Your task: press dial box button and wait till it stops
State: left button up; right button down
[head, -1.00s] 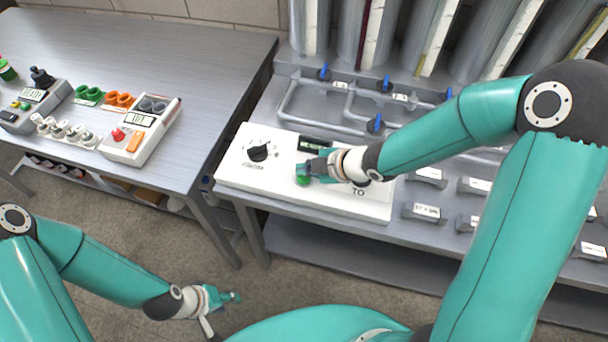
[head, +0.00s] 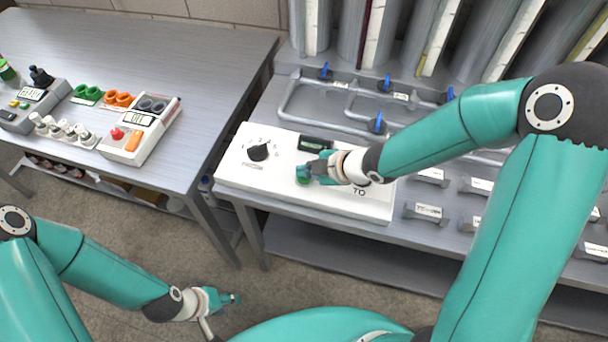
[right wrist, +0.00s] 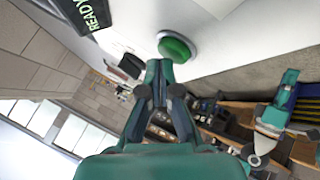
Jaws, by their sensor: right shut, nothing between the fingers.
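The white dial box (head: 225,178) sits at the left end of the right-hand bench, with a black dial (head: 258,152) and a dark display (head: 315,143). Its round green button (right wrist: 176,47) shows in the right wrist view, beside the display reading READY (right wrist: 88,12).
The left bench holds a box with a red and an orange button (head: 140,138), a grey box with a black knob (head: 35,103), and green and orange rings. Right of the dial box are pipes with blue valves (head: 377,122) and several labelled grey blocks (head: 428,212).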

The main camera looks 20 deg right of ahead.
jog(key=shift+f+b, duration=0.45)
dwell(0.3)
jog(key=shift+r, duration=0.1)
jog(key=shift+r+p, duration=0.85)
jog(key=shift+p, duration=0.05)
notch_tip(320, 180, up, 5)
jog(key=p, duration=0.4)
jog(key=shift+p, duration=0.35)
dwell(0.4)
